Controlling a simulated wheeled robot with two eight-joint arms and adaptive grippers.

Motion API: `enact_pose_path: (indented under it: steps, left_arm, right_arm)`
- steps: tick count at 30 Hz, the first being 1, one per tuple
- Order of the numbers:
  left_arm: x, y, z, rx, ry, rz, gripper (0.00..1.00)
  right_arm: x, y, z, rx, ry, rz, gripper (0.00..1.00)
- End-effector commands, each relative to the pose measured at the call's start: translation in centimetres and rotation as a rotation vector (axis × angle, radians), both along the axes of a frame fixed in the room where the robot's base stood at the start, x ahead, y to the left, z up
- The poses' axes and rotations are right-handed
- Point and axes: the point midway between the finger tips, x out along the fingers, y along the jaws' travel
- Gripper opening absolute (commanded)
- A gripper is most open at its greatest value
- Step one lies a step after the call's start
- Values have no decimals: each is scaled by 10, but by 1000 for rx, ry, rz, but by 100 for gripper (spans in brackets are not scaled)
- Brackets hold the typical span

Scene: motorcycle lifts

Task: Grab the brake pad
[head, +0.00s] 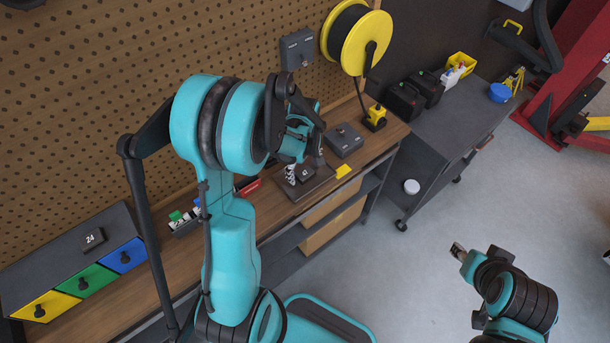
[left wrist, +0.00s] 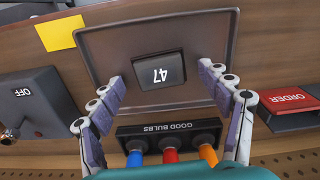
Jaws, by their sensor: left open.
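No part is marked as a brake pad; a small dark block labelled "47" (left wrist: 160,70) lies on a dark grey tray (left wrist: 105,42) on the wooden bench. The block (head: 306,174) and tray (head: 318,186) also show in the head view, partly covered by my left gripper. My left gripper (head: 305,172) is over the tray, pointing down. In the left wrist view its two fingers (left wrist: 163,88) are spread wide, one on each side of the block, with nothing between them touching it. My right gripper (head: 459,250) is at the lower right over the floor; its jaws are unclear.
A "GOOD BULBS" holder (left wrist: 168,132) with blue, red and orange pieces stands beside the tray. A grey "OFF" box (left wrist: 38,103), yellow note (left wrist: 62,33) and red "ORDER" piece (left wrist: 288,100) surround it. A block labelled "24" (head: 93,239) sits on coloured drawers.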

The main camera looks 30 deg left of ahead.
Motion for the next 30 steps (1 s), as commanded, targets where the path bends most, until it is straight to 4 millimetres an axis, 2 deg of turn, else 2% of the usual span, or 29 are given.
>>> enact_pose_path:
  steps: [3,10,19,23,26,30]
  left_arm:
    - [0,0,1,0,0,0,75]
    - [0,0,1,0,0,0,14]
    - [0,0,1,0,0,0,14]
    - [0,0,8,0,0,0,14]
    - [-1,0,19,0,0,0,14]
    - [-1,0,46,0,0,0,14]
  right_arm:
    - [0,0,1,0,0,0,40]
    - [0,0,1,0,0,0,40]
    - [0,0,1,0,0,0,40]
    - [0,0,3,0,0,0,40]
    - [0,0,8,0,0,0,40]
    - [0,0,18,0,0,0,40]
